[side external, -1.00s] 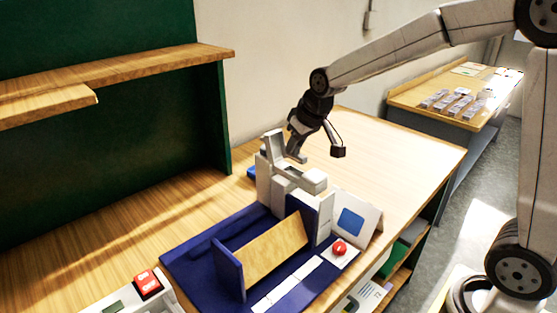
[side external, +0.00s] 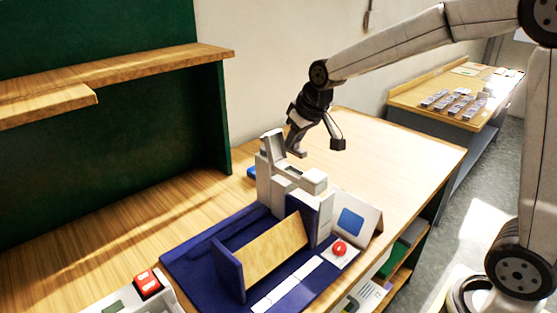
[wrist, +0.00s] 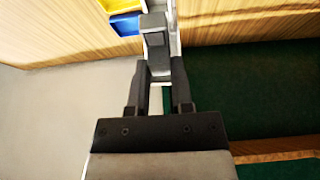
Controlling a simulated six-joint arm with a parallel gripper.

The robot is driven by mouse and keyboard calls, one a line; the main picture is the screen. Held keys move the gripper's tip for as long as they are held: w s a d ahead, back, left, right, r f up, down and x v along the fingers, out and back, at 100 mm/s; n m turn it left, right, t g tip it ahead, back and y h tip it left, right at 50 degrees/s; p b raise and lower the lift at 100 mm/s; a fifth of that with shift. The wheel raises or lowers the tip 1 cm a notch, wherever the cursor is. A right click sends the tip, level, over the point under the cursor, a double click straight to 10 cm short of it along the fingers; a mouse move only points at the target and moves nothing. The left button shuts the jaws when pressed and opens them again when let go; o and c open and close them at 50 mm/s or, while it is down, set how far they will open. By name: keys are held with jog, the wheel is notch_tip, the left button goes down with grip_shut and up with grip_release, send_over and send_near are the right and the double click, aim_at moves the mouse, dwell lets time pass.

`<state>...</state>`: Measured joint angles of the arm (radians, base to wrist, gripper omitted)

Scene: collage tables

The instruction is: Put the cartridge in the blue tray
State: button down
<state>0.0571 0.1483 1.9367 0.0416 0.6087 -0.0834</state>
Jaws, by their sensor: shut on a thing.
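My gripper (side external: 297,148) is just above and to the right of the raised lid (side external: 275,146) of a pale grey device (side external: 284,190). In the wrist view my gripper (wrist: 162,72) is shut on a small grey piece between the fingertips, which I take for the cartridge (wrist: 160,68). The fingers and the poor light hide most of its shape. The blue tray (wrist: 125,24) is at the top of the wrist view, left of the device.
A yellow tray (wrist: 118,5) adjoins the blue one. A dark blue stand with a wooden slope (side external: 262,250), a card with a blue square (side external: 351,220) and a red button (side external: 339,248) are in front. The table (side external: 400,165) is clear at right.

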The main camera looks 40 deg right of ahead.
jog(key=w+d+r, duration=0.3)
jog(key=w+r, duration=0.2)
jog(key=w, duration=0.4)
jog(key=w+d+f, duration=0.4)
jog(key=w+f, duration=0.3)
jog(key=f, duration=0.2)
jog(key=w+d+f, duration=0.3)
jog(key=w+f, duration=0.4)
jog(key=f, duration=0.3)
jog(key=shift+w+d+f, duration=0.15)
jog(key=shift+w+d, duration=0.15)
jog(key=shift+d, duration=0.1)
jog(key=shift+f, duration=0.15)
jog(key=shift+f, duration=3.25)
